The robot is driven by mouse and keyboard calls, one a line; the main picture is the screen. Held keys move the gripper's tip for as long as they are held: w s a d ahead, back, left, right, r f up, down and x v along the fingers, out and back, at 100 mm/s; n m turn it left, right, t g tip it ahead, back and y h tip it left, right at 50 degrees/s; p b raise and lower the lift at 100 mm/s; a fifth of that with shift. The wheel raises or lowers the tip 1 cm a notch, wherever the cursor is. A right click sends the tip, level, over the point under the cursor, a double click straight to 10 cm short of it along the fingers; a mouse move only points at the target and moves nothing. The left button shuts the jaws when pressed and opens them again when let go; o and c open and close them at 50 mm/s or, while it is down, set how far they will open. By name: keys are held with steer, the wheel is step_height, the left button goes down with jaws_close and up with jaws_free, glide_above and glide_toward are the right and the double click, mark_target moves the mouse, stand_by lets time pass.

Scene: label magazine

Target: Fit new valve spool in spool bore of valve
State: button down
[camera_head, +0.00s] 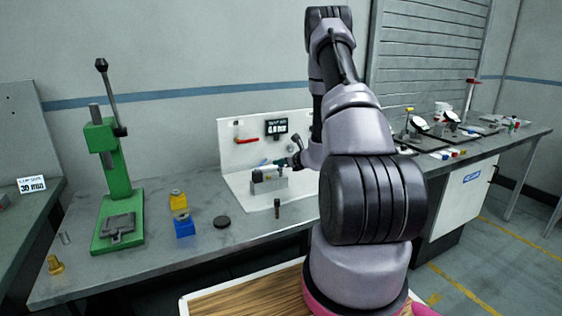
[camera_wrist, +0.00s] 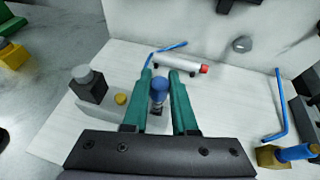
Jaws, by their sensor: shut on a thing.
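My gripper (camera_wrist: 160,72) has green fingers and is shut on the new valve spool (camera_wrist: 159,90), a small upright cylinder with a blue top and greyish lower part. The valve (camera_head: 268,184) is a pale grey block on the white board, with a dark unit at its left end. In the wrist view the valve (camera_wrist: 92,114) lies below and left of the fingers, with a black grey-capped unit and a brass button on it. The spool is over or at the block; the fingers and gripper body hide the bore, so I cannot tell whether its lower end is inside.
A white cylinder with a red end (camera_wrist: 185,64) lies behind the fingers. A blue hex key (camera_wrist: 276,112) and a brass-and-blue part (camera_wrist: 290,154) are at the right. A dark peg (camera_head: 277,207) stands before the valve.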

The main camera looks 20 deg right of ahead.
mark_target(281, 166)
steer(key=shift+f, duration=0.55)
steer(key=shift+f, duration=0.3)
steer(key=shift+f, duration=0.7)
steer(key=c, duration=0.6)
jaws_free()
steer(key=v, duration=1)
steer(key=shift+s+d, duration=0.1)
steer(key=shift+s, duration=0.3)
